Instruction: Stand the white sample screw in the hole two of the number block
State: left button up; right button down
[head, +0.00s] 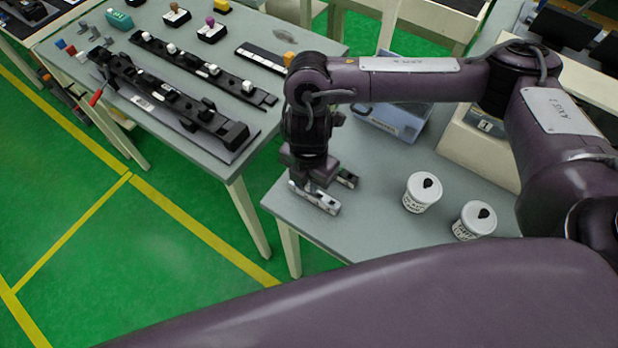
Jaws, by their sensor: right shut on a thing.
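My right gripper (331,188) is over the near left part of the right-hand table, pointing down. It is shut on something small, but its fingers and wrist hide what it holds. I cannot make out the white sample screw anywhere. A black strip (262,57) with pale markings lies at the back right of the left-hand table. It may be the number block, but its numbers and holes are too small to read. The gripper is well in front of this strip and apart from it. My left gripper is not in view.
Two white lidded cups (421,196) (473,222) stand right of the gripper. A blue clear box (393,122) sits behind my forearm. Long black rails (165,98) with clips lie on the left-hand table (225,112). Small black blocks with coloured knobs (211,30) stand behind.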

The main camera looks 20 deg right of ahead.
jog(key=c, duration=1.3)
grip_release()
jog(key=shift+c, duration=0.2)
jog(key=shift+r, duration=0.1)
notch_tip(320, 180, up, 6)
jog(key=shift+r+p, duration=0.2)
jog(key=shift+p, duration=0.1)
jog(key=shift+s+d+r, duration=0.1)
jog(key=shift+d+r, duration=0.05)
jog(key=shift+r, duration=0.5)
